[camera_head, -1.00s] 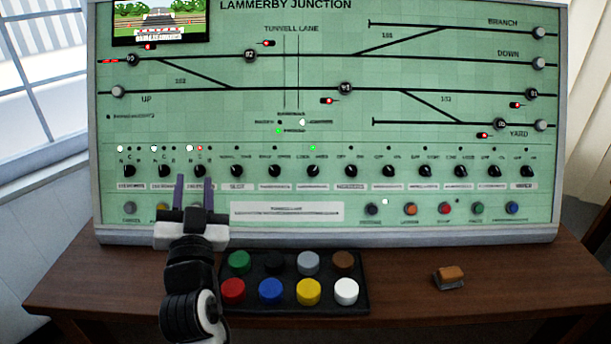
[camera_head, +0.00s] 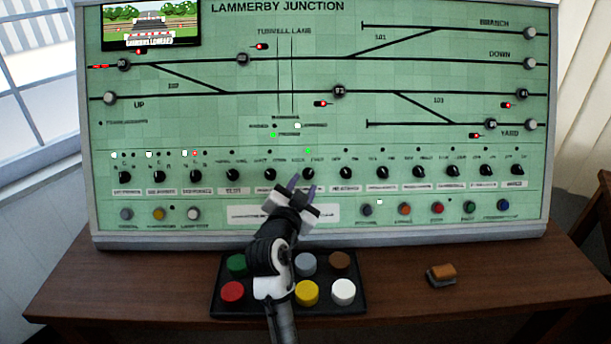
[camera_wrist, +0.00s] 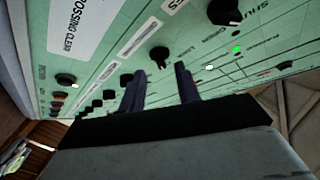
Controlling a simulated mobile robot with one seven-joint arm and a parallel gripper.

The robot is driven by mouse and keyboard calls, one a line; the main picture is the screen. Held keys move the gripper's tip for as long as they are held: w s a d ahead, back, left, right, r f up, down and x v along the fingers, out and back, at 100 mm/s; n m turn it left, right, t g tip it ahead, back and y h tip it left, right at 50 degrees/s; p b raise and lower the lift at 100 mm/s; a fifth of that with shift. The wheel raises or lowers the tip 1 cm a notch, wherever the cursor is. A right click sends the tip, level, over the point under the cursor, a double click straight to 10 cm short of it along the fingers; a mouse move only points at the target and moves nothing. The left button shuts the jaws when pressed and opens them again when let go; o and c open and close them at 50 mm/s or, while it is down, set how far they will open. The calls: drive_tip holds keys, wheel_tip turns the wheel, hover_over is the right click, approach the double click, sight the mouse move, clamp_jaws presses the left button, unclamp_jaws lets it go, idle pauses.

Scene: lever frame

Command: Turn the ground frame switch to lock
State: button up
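A row of black rotary knobs runs along the green panel. One black knob (camera_head: 307,174), with a lit green lamp above it, has small labels that seem to read lock and free; it looks like the ground frame switch, but its name plate is hidden behind my gripper. My gripper (camera_head: 301,187) is just below this knob, tilted, with its two dark fingers apart and nothing between them. In the wrist view the fingers (camera_wrist: 158,78) point at the panel, and a black knob (camera_wrist: 160,56) shows just beyond the gap between their tips, apparently not gripped.
Neighbouring knobs (camera_head: 270,174) stand close on both sides. Below them is a row of push buttons (camera_head: 404,209). A black tray (camera_head: 361,289) of coloured round buttons sits on the wooden desk (camera_head: 150,285), partly behind my arm. A brown-and-grey block (camera_head: 441,275) lies at the right.

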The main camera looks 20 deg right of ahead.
sight(308, 176)
drive_tip(key=shift+x, duration=1.6)
drive_tip(key=c, duration=0.7)
